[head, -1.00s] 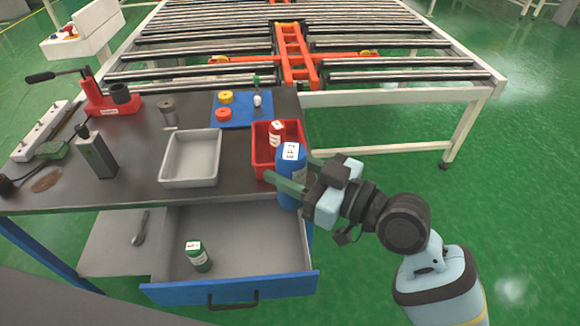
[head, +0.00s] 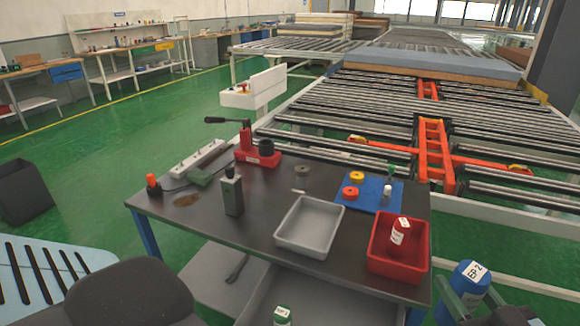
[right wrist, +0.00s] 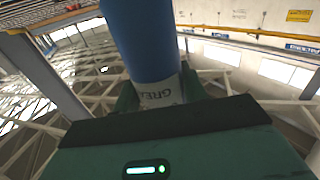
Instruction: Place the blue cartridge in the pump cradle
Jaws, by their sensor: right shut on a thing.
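The blue cartridge (head: 464,286), with a white "EP 2" label, is at the lower right of the head view, right of the red bin. My right gripper (head: 468,302) is shut on it. In the right wrist view the blue cartridge (right wrist: 145,40) stands up between the fingers, with a white printed band at its lower part. The red pump (head: 252,150) with a black lever stands at the table's back left. My left gripper is not in view.
The drawer below shows a green bottle (head: 282,315).

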